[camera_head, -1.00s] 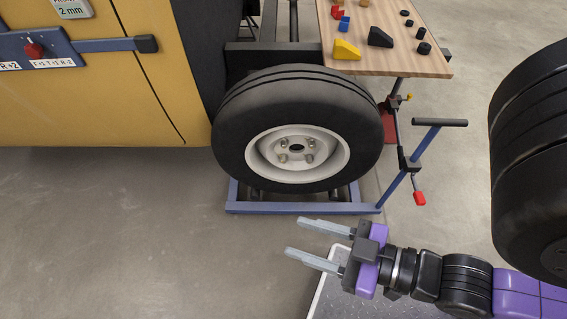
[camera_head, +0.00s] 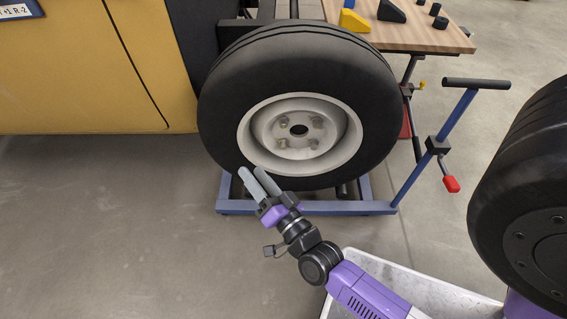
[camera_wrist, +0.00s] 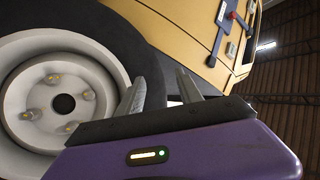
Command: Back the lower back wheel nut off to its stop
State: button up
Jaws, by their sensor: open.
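The wheel has a black tyre (camera_head: 225,105) and a pale rim (camera_head: 247,132). Several small nuts ring its dark centre hole, including a lower left nut (camera_head: 283,142) and a lower right nut (camera_head: 314,143). Which lower one counts as back, I cannot tell for sure. My gripper (camera_head: 252,171) is open and empty, its fingers pointing up in front of the tyre's lower left edge, below and left of the nuts. In the wrist view the nuts, such as the lowest one (camera_wrist: 70,127), lie left of my fingers (camera_wrist: 160,75), apart from them.
A blue wheel dolly (camera_head: 360,208) with a tall handle (camera_head: 475,84) stands under and right of the wheel. A wooden-topped table (camera_head: 420,37) is behind it. Another large tyre (camera_head: 490,190) stands at right. The floor at left is clear.

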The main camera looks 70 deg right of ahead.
jog(key=w+d+f+m+g+h+b, duration=0.3)
jog(key=d+f+m+b, duration=0.1)
jog(key=d+f+m, duration=0.35)
jog(key=w+d+f+m+g+h+b, duration=0.2)
jog(key=d+f+m+h+b, duration=0.1)
jog(key=d+f+m, duration=0.4)
jog(key=m+g+h, duration=0.1)
jog(key=m+g, duration=0.4)
jog(key=m, duration=0.3)
send_near(283, 148)
jog(key=d, duration=0.2)
jog(key=b+x, duration=0.1)
jog(key=x, duration=0.1)
jog(key=b+x, duration=0.1)
jog(key=x, duration=0.2)
jog(key=b+x, duration=0.1)
jog(key=x, duration=0.1)
jog(key=shift+w+d, duration=0.1)
jog(key=shift+w, duration=0.25)
grip_shut()
